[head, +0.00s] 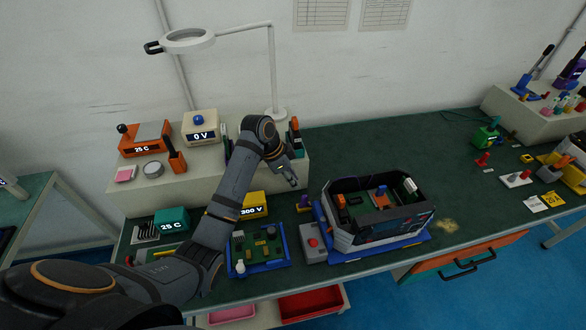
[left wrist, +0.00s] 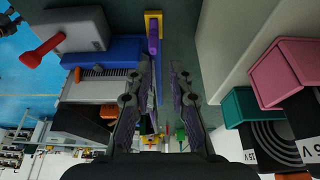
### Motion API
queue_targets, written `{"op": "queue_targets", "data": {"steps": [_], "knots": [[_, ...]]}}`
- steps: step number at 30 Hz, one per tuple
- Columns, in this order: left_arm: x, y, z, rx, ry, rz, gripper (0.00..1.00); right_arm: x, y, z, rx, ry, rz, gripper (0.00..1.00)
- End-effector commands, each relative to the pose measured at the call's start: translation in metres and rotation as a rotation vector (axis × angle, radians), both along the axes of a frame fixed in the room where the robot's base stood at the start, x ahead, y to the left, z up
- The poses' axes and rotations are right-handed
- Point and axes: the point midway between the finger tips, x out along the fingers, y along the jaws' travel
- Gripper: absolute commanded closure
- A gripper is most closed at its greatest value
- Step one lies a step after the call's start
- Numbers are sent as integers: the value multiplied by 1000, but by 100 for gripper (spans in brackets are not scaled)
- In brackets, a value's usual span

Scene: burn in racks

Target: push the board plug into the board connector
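A green circuit board (head: 268,240) lies in a blue tray (head: 287,262) on the bench, with small parts on it. I cannot tell for sure which parts are the board plug and the board connector. A purple piece on a yellow base (head: 304,204) stands between them; in the left wrist view, the purple piece (left wrist: 153,35) shows beyond the fingertips. My left gripper (head: 291,180) hangs above and behind it, open and empty; its spread fingers show in the left wrist view (left wrist: 163,68). My right gripper is out of view.
A yellow 300 V unit (head: 252,206) and a teal 25 C unit (head: 172,220) stand left. A raised shelf (head: 195,182) with instruments and a lamp lies behind.

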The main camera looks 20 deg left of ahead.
Motion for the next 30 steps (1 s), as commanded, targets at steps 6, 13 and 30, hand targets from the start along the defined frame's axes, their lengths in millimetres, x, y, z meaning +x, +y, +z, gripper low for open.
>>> {"op": "queue_targets", "data": {"steps": [6, 13, 30], "knots": [[4, -9, -22, -3, 5, 1, 79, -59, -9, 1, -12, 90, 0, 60], [13, -24, -66, -2, 5, 2, 79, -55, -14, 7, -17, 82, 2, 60], [21, -34, -97, 0, 0, 2, 81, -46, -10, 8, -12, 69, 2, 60]]}}
